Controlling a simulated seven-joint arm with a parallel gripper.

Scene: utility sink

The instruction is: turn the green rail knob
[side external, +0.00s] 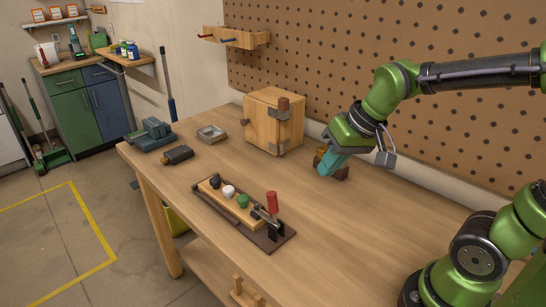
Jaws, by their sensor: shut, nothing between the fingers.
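The green knob (242,201) sits on a light wooden rail (214,191) in the middle of the workbench. A white knob (229,191) and a dark knob (215,182) are beside it on its left. A toggle clamp with a red handle (272,202) stands close on its right, on the dark base (283,236). My gripper (327,168) is shut and points down, well to the right of and behind the green knob, not touching it. Its teal fingers are at a small brown and brass object (342,173); contact cannot be told.
A wooden box (273,122) with metal latches stands at the back, between the gripper and a small metal tray (211,132). A vise (150,135) and a dark block (177,155) lie at the left. The front right of the bench (350,240) is clear. A pegboard (330,60) rises behind.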

